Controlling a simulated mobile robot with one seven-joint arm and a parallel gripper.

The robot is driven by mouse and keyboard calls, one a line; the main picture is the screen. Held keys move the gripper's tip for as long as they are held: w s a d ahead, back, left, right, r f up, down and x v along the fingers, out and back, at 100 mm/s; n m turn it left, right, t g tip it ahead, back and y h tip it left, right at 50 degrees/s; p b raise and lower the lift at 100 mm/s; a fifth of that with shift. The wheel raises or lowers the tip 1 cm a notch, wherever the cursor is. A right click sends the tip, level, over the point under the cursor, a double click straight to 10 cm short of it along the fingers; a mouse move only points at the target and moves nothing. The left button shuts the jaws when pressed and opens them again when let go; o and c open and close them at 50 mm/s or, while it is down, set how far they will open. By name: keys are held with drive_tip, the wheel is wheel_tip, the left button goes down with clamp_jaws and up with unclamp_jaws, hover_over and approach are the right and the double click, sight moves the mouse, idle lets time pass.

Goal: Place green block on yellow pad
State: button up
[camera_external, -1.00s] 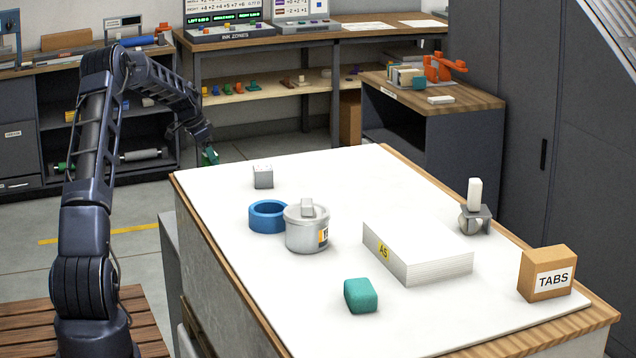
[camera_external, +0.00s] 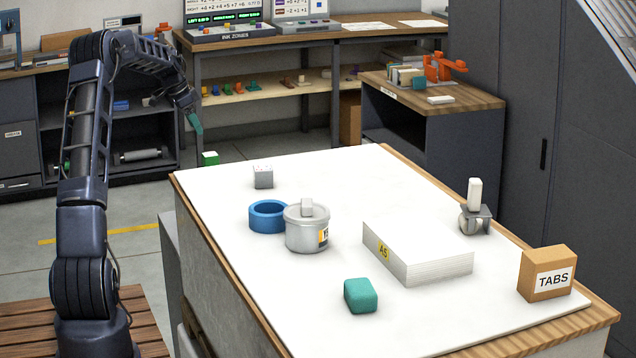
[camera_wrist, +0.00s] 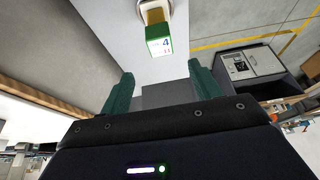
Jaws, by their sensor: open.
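A green block (camera_external: 210,158) shows just beyond the far left edge of the white-topped table in the external view; its lower part is hidden by the table edge.
The white-topped table (camera_external: 330,180) holds a grey cube (camera_external: 263,177), a blue ring (camera_external: 267,217), a grey pot (camera_external: 306,230), a paper stack (camera_external: 420,252), a teal block (camera_external: 361,296) and a TABS box (camera_external: 547,274). Shelves (camera_external: 150,130) stand behind my arm.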

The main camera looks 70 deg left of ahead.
drive_tip(key=w+d+r, duration=0.4)
drive_tip(key=d+r, duration=0.1)
drive_tip(key=d, duration=0.7)
drive_tip(key=w+d+r+g, duration=0.1)
drive_tip(key=w+d+r, duration=0.3)
drive_tip(key=d, duration=0.9)
drive_tip(key=w+d+r, duration=0.3)
drive_tip(key=d+r, duration=0.3)
drive_tip(key=d, duration=0.6)
drive_tip(key=s+d+r, duration=0.1)
drive_tip(key=s+d, duration=0.4)
drive_tip(key=d, duration=0.5)
drive_tip(key=s+d+r+y, duration=0.1)
drive_tip(key=s+d, duration=0.4)
drive_tip(key=d, duration=0.5)
drive_tip(key=s+d+r, duration=0.1)
drive_tip(key=s+d, duration=0.3)
drive_tip(key=d, duration=0.6)
drive_tip(key=s+d+f, duration=0.3)
drive_tip(key=s+d, duration=0.2)
drive_tip(key=s, duration=0.3)
drive_tip(key=s+d+f+t+h, duration=0.1)
drive_tip(key=s+d+f, duration=0.3)
drive_tip(key=s, duration=0.4)
drive_tip(key=shift+s+d, duration=0.4)
drive_tip(key=shift+d, duration=0.2)
